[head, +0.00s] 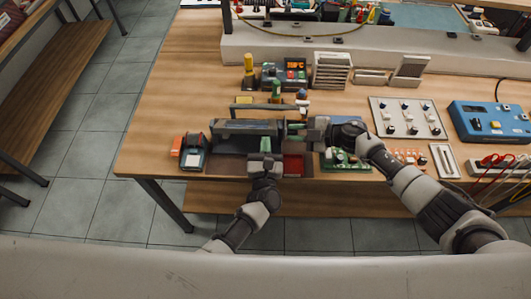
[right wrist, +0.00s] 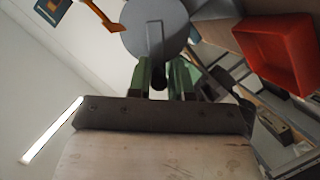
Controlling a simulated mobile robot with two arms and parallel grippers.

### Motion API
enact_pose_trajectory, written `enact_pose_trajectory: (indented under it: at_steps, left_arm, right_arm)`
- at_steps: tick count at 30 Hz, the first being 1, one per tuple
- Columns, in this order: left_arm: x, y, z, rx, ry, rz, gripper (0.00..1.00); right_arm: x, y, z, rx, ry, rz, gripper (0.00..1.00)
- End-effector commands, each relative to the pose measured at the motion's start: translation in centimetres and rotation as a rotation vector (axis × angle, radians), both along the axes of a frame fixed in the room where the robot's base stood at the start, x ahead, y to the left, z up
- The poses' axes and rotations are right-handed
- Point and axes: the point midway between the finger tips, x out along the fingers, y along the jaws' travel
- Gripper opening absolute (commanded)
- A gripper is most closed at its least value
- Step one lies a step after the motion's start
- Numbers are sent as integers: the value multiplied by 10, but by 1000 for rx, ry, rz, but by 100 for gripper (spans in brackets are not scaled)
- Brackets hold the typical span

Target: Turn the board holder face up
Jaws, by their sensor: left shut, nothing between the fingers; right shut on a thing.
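The board holder (head: 243,128) appears to be the long dark grey piece across the front left of the workbench. Which face is up cannot be told. My right gripper (head: 298,129) is shut at its right end, with its arm reaching in from the right. My left gripper (head: 265,147) is shut and empty, just in front of the dark piece; whether it touches is unclear. In the right wrist view, the green fingers of my right gripper (right wrist: 163,78) are close together around a dark part, whose full shape is hidden.
A small red-and-dark device (head: 193,153) stands at the left, near the front edge. A red bin (head: 294,165) is beside my left gripper. A green circuit board (head: 345,160), knob panel (head: 408,118) and blue case (head: 489,122) lie to the right. The bench's left end (head: 160,125) is clear.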

Motion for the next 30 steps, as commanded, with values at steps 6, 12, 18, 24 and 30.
enact_pose_trajectory:
  at_steps: [6,12,18,24,30]
  left_arm:
    - [1,0,1,1,0,0,0]
    - [4,0,6,0,-2,2,0]
    - [8,0,13,0,-4,2,0]
    - [9,0,15,-1,-8,3,0]
    - [8,0,13,0,-5,2,0]
  right_arm:
    - [-2,0,-4,-5,5,1,0]
    - [-2,0,-4,-5,5,1,0]
    - [-3,0,-4,-6,6,3,0]
    - [-3,0,-4,-6,5,5,37]
    - [-2,0,-3,-4,4,3,42]
